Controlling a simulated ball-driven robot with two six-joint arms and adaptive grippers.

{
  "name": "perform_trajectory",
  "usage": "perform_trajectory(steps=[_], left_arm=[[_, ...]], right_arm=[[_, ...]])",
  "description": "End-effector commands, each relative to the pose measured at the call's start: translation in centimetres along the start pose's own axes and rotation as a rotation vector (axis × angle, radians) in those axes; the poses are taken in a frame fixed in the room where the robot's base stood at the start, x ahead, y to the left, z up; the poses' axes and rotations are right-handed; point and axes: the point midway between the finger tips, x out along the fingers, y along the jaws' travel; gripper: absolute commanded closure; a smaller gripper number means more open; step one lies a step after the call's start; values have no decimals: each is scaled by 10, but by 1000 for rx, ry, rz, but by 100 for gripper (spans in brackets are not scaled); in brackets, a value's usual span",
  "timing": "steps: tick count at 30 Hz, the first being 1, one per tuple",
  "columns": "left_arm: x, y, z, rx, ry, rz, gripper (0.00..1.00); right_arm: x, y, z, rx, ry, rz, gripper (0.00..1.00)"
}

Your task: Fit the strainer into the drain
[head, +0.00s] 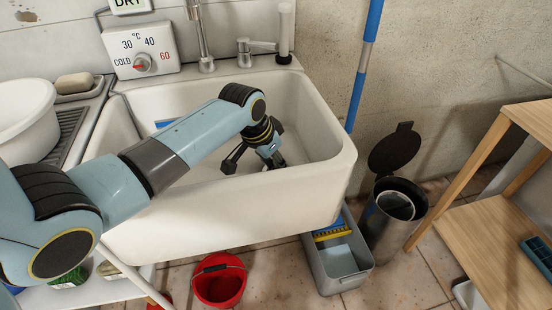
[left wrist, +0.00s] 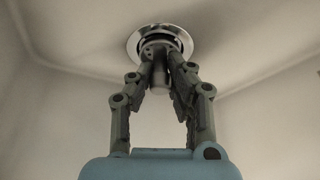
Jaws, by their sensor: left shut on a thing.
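My left gripper (head: 256,162) reaches down into the white sink (head: 205,225). In the left wrist view its fingers (left wrist: 160,72) close together on the small strainer (left wrist: 160,46). A shiny round metal drain rim (left wrist: 133,42) shows around the strainer, with a dark gap inside it. The strainer is over or within the drain opening; I cannot tell whether it is seated. The fingers hide part of the strainer. In the head view my own arm and gripper hide the drain and strainer. My right gripper is not in view.
A tap (head: 201,40) and a white dispenser (head: 285,30) stand at the sink's back edge. A white basin (head: 22,125) and soap (head: 74,83) are at left. A red bucket (head: 219,282), grey bin (head: 344,277) and open black bin (head: 392,225) stand on the floor.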

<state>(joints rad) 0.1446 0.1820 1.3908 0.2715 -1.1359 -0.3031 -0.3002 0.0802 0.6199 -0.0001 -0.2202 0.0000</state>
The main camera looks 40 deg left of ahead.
Motion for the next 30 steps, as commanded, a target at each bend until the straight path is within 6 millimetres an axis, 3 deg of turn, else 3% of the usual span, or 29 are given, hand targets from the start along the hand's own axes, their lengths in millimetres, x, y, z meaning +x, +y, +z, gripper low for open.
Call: perform_trajectory(steps=[14, 15, 21, 27, 30], left_arm=[[8, 0, 3, 0, 2, 0, 100], [8, 0, 3, 0, 2, 0, 84], [8, 0, 3, 0, 1, 0, 58], [8, 0, 3, 0, 1, 0, 57], [8, 0, 3, 0, 1, 0, 44]], right_arm=[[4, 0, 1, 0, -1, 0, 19], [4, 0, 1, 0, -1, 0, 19], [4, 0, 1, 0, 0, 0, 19], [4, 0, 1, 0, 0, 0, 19], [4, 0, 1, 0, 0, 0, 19]])
